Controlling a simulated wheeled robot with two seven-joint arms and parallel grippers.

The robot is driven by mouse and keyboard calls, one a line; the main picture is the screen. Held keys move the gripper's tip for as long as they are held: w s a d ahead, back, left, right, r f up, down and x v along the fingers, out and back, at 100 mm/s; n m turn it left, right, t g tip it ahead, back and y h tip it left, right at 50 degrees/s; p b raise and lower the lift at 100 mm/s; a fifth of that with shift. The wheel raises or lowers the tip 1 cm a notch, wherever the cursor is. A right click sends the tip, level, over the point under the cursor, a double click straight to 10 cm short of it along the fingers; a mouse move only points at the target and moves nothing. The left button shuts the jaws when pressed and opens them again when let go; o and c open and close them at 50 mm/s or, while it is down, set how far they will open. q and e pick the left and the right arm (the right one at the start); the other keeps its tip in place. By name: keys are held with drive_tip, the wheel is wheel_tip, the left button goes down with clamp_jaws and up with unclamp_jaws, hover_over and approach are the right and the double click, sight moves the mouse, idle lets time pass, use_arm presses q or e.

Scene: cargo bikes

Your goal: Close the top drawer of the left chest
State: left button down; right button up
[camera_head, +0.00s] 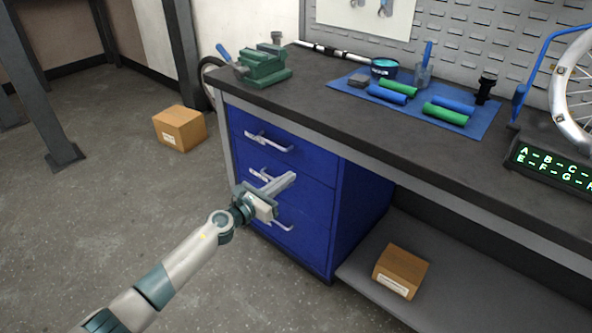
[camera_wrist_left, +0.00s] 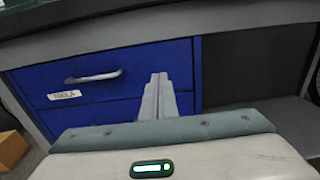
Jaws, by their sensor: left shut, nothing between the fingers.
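The blue chest (camera_head: 355,215) stands under the left end of the workbench. Its top drawer (camera_head: 300,155) has a pale bar handle and looks flush or nearly flush with the chest; I cannot tell whether a small gap is left. In the left wrist view the top drawer (camera_wrist_left: 145,60) shows with its handle and a small label. My left gripper (camera_head: 290,177) is shut and empty, in front of the drawer fronts, partly covering the middle drawer. Its fingers (camera_wrist_left: 158,80) point toward the chest in the left wrist view; contact cannot be told. My right gripper is not in view.
The dark workbench top (camera_head: 330,105) overhangs the chest. A green vise (camera_head: 263,66) and a blue mat (camera_head: 345,98) with grips lie on it. One cardboard box (camera_head: 179,128) is on the floor, another (camera_head: 400,271) on the low shelf. The floor left of the chest is mostly clear.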

use_arm(q)
drive_tip(key=shift+v, duration=1.45)
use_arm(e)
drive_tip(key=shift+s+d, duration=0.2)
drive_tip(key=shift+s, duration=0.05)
